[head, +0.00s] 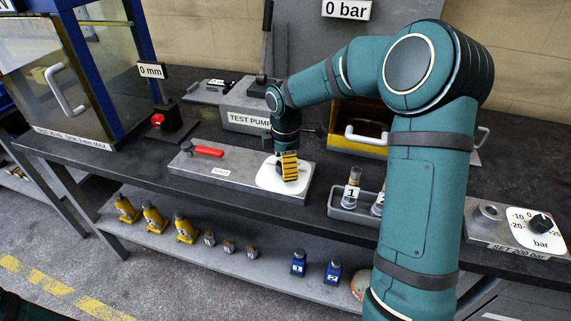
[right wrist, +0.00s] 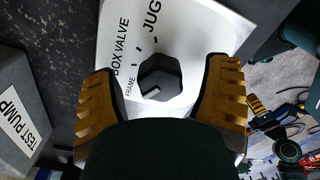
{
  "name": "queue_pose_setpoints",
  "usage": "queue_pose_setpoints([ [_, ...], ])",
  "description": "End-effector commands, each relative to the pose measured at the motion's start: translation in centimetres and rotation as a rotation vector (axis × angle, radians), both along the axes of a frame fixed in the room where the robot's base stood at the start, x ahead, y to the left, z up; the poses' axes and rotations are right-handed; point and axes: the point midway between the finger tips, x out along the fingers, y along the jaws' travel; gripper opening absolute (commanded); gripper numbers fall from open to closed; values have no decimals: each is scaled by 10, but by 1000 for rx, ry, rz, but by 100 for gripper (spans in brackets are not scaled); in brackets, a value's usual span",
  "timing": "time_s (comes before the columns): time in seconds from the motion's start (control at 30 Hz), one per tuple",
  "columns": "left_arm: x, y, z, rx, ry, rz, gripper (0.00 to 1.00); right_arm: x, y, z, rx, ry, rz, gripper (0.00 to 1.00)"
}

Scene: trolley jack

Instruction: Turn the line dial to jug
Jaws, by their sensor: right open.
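The line dial is a white plate (head: 268,182) with a black knob, set in a grey panel on the bench. In the right wrist view the plate (right wrist: 195,40) reads JUG, BOX VALVE and FRAME, and the dark knob (right wrist: 162,74) has a white mark on its lower left side, toward FRAME. My right gripper (head: 288,178) is over the dial, its yellow fingers pointing down. In the wrist view the right gripper (right wrist: 161,68) is open, one finger on each side of the knob, with visible gaps. My left gripper is not in view.
A red-handled lever (head: 205,151) lies left on the same panel. The TEST PUMP block (head: 248,118) stands behind the dial. A grey tray (head: 350,208) with numbered vials is to the right, and another knob (head: 541,222) sits far right. Bottles stand on the shelf below.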

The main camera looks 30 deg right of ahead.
Motion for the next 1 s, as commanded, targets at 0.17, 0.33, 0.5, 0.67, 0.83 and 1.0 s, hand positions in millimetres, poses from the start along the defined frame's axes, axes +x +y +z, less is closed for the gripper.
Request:
queue_pose_setpoints([
  [0.17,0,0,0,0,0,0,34,0,0,0,0,0,0,66],
  [0.33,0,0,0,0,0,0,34,0,0,0,0,0,0,8],
  [0.5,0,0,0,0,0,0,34,0,0,0,0,0,-2,8],
  [0.67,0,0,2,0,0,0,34,0,0,1,0,1,-27,8],
  [0.83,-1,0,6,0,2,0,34,-1,0,1,0,2,-105,8],
  [1.0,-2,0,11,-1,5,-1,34,-1,1,1,-1,1,-233,8],
])
